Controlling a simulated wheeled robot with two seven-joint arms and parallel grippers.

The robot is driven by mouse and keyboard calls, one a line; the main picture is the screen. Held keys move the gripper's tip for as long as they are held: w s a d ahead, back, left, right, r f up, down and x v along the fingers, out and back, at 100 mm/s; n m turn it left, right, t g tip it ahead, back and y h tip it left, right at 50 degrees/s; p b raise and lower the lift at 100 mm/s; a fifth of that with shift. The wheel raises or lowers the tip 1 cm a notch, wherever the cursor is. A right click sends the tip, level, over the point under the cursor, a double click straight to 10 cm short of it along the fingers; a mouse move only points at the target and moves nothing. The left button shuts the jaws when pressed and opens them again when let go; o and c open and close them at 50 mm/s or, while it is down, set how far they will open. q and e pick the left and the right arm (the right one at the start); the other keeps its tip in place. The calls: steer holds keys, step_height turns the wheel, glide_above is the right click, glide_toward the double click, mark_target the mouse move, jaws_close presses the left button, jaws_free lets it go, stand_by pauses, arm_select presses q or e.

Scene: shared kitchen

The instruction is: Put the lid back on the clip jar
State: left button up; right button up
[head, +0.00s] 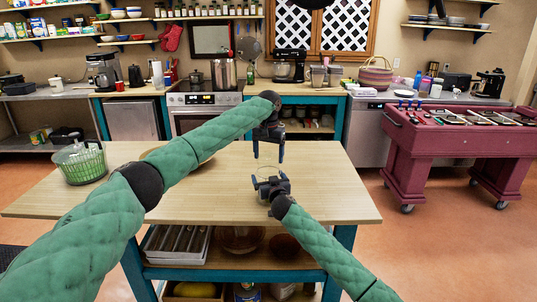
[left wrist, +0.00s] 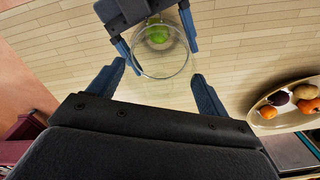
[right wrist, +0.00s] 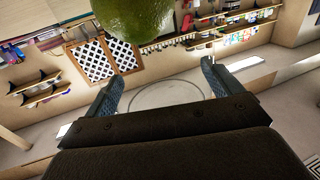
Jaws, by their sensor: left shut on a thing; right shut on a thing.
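The clear glass clip jar (head: 267,171) is at the front of the wooden table, between my right gripper's (head: 269,180) fingers, which are shut on it. A green fruit (left wrist: 158,35) shows through the glass, and looms large in the right wrist view (right wrist: 132,28). My left gripper (head: 268,157) points down just above the jar. It is shut on a clear round piece, apparently the lid (left wrist: 161,62), between its widely spaced fingertips. The glass is so clear that lid and jar rim overlap in the left wrist view; I cannot tell whether they touch.
A green basket with a clear top (head: 80,163) stands at the table's left end. A plate of fruit (left wrist: 258,118) lies on the table, largely hidden behind my left arm in the head view. The table's (head: 335,190) right part is clear. A red foosball table (head: 450,140) stands beyond.

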mark_target(268, 161)
arm_select(q)
steer(key=shift+f, duration=0.1)
steer(key=shift+f, duration=0.75)
steer(key=shift+f, duration=0.65)
stand_by(0.3)
steer(key=o, duration=1)
steer(key=shift+r, duration=0.1)
step_height(268, 161, up, 12)
steer(key=shift+f, duration=0.15)
